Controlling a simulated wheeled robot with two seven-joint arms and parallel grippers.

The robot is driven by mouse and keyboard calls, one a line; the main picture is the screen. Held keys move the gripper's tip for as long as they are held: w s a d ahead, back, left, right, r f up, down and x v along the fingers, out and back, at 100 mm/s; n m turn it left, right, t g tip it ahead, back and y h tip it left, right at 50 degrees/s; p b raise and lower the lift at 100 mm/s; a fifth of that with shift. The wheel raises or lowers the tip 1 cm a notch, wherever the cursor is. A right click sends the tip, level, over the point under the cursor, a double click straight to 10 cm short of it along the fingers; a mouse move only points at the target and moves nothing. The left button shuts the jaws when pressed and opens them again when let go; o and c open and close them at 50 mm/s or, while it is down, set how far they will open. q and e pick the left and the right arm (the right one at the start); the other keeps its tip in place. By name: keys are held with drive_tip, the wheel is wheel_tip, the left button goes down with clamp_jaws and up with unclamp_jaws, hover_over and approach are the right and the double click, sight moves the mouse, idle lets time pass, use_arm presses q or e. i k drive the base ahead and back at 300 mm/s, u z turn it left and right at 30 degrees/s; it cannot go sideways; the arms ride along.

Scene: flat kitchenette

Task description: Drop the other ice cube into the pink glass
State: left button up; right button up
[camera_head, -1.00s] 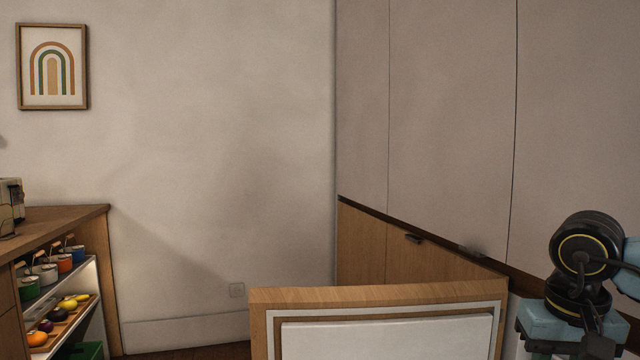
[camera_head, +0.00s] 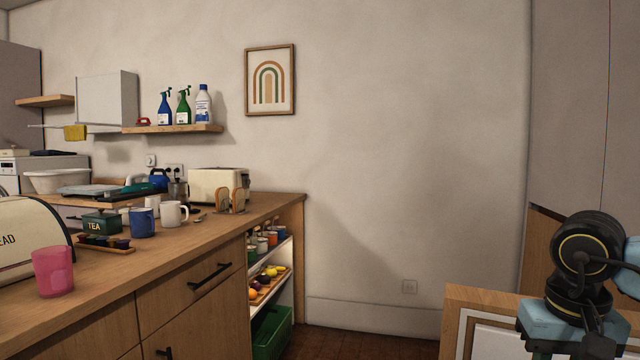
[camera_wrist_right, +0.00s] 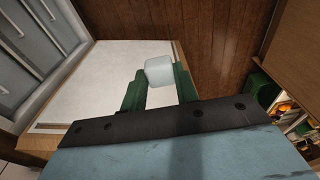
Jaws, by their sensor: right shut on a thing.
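In the right wrist view my right gripper (camera_wrist_right: 161,84) is shut on a pale ice cube (camera_wrist_right: 159,70), which sits between its green fingertips. The pink glass (camera_head: 53,271) stands upright on the wooden counter at the left of the head view, near the counter's front edge. My right arm shows at the right of the head view, well away from the glass; its fingers are below that picture. My left gripper is not in view. I cannot see inside the pink glass.
The counter (camera_head: 190,240) also holds a bread bin (camera_head: 30,238), a tea tin (camera_head: 101,223), a blue mug (camera_head: 142,222), a white mug (camera_head: 173,214) and a toaster (camera_head: 217,184). A white-topped wooden unit (camera_wrist_right: 90,75) lies below my right gripper. Floor shows between it and the counter.

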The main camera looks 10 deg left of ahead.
sight(58, 270)
drive_tip(key=u, duration=1.9)
